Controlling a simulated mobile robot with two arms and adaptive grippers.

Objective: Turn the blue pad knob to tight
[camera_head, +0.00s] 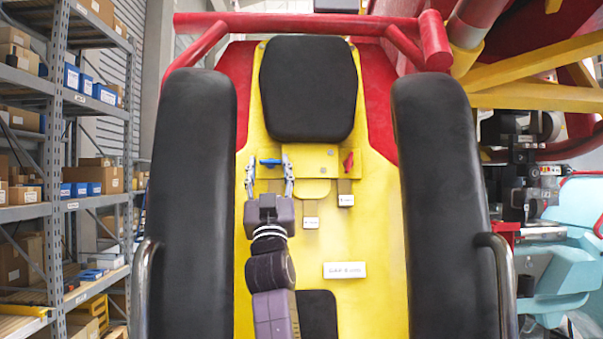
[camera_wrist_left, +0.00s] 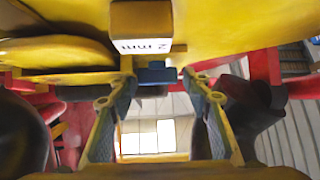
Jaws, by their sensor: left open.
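The blue pad knob (camera_head: 270,162) is a small flat bar on the yellow plate (camera_head: 318,154) below the black head pad. It lies about level across the picture. My left gripper (camera_head: 270,164) is open, one finger on each side of the blue knob. In the left wrist view the blue knob (camera_wrist_left: 157,74) shows between and just beyond the open fingertips (camera_wrist_left: 157,80). I cannot tell whether either finger touches it. A red knob (camera_head: 348,161) sits at the right of the same plate, tilted. My right gripper is not in view.
Black padded bolsters (camera_head: 194,160) (camera_head: 440,165) flank the yellow seat back. Small white tags (camera_head: 311,222) (camera_head: 345,200) and a larger label (camera_head: 345,269) are right of my arm. A tag marked 2 mm (camera_wrist_left: 138,46) is close above the fingers in the wrist view.

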